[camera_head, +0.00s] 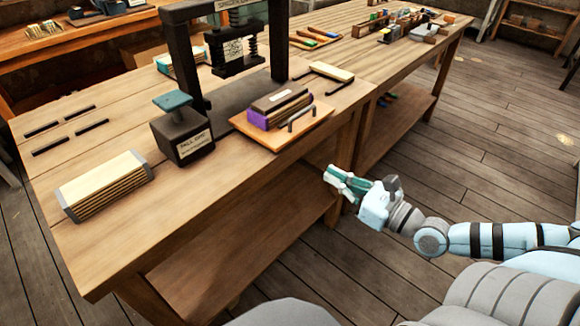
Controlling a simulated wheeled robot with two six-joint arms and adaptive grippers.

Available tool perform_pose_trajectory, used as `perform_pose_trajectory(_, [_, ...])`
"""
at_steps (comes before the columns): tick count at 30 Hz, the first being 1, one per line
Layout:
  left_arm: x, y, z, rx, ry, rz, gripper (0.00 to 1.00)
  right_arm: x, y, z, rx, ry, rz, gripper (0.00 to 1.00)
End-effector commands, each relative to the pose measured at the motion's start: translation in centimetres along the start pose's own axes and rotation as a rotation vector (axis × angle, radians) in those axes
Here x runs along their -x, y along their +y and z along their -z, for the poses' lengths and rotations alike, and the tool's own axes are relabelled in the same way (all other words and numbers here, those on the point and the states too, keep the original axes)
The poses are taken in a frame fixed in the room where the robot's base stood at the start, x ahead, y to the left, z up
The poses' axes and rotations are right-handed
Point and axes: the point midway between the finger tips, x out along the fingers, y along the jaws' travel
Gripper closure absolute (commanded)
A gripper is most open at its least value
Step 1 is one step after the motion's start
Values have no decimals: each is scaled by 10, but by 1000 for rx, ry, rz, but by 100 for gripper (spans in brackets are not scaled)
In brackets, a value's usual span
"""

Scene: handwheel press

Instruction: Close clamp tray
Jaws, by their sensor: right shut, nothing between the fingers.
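The clamp tray (252,134) is a flat wooden board with a dark bar handle (301,118) at its front. It sticks out from the black press (236,98) toward the table's right front edge. A purple and brown block stack (279,107) lies on it. My right gripper (334,174) is shut and empty, in the air beside the table edge, below and to the right of the tray and apart from it. My left gripper is not in view.
A black box with a teal knob (181,132) and a wooden block with grey ends (105,185) stand on the wooden workbench (215,195). A second bench (345,38) with tools stands behind. The floor on the right is clear.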

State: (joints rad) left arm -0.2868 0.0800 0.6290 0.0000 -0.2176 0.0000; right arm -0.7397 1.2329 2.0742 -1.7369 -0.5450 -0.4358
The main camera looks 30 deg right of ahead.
Motion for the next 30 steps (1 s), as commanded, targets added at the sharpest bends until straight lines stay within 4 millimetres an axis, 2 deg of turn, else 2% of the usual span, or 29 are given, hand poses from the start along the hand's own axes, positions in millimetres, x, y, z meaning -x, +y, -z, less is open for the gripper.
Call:
perform_pose_trajectory(5, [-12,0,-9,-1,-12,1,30,-26,-1,-2,-3,-11,4,100])
perform_pose_trajectory(8, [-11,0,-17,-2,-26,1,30,-48,-1,-6,-8,-15,4,100])
perform_pose_trajectory(12, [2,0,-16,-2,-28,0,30,-79,-1,-9,-13,-15,2,100])
perform_pose_trajectory(18, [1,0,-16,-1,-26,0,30,-117,-1,-5,-11,-6,4,100])
perform_pose_trajectory(24, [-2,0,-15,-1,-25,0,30,-135,-1,-4,-7,-3,2,100])
perform_pose_trajectory(30, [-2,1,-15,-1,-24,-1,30,-136,-1,-3,-6,-1,2,100])
